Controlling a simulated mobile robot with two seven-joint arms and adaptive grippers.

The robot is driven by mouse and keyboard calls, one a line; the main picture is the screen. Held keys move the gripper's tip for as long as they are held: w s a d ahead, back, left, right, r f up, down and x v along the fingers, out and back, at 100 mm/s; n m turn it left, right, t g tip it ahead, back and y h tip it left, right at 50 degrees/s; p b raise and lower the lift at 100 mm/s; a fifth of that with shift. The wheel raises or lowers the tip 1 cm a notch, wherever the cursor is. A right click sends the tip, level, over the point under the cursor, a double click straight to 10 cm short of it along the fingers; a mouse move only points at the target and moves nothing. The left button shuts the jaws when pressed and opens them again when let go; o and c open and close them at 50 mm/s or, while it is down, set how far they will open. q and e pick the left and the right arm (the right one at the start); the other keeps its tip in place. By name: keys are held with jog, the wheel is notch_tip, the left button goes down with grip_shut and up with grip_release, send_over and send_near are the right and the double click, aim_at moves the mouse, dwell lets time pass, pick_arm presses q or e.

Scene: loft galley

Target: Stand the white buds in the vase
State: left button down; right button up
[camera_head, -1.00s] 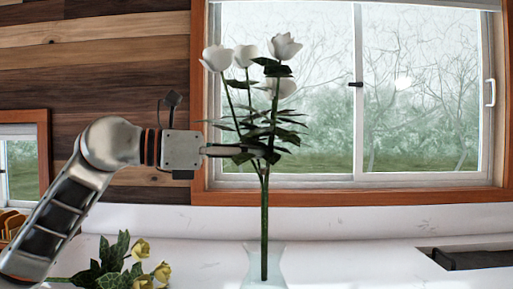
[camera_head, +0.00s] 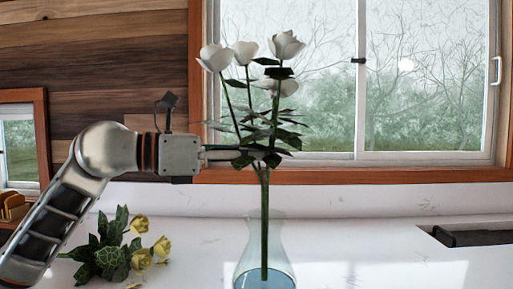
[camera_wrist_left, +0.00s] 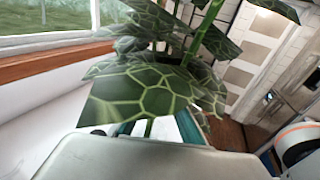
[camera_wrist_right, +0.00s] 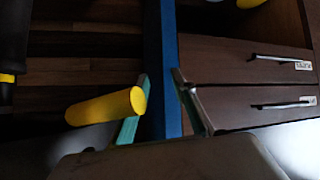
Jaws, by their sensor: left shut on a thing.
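The white buds (camera_head: 284,46) are a tall bunch with dark green leaves and a long stem, held upright. My left gripper (camera_head: 258,156) is shut around the stem just below the leaves. The clear glass vase (camera_head: 249,255), with bluish water, stands on the counter below. The lower stem passes down through the vase's neck and shows inside the glass; its end is near the picture's bottom edge. In the left wrist view, veined leaves (camera_wrist_left: 150,90) cover the fingertips. My right gripper (camera_wrist_right: 160,105) is open and empty, away from the flowers.
Yellow flowers (camera_head: 140,255) with leaves lie on the white counter (camera_head: 360,255) left of the vase. A dark sink recess (camera_head: 470,236) is at the right. A window (camera_head: 430,90) stands behind. The right wrist view shows drawers (camera_wrist_right: 250,90) and a yellow cylinder (camera_wrist_right: 105,106).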

pick_arm(q)
jog(key=shift+f+b, duration=0.5)
jog(key=shift+f, duration=0.9)
jog(key=c, duration=2)
grip_release()
jog(key=o, duration=1)
jog(key=shift+o, duration=1.3)
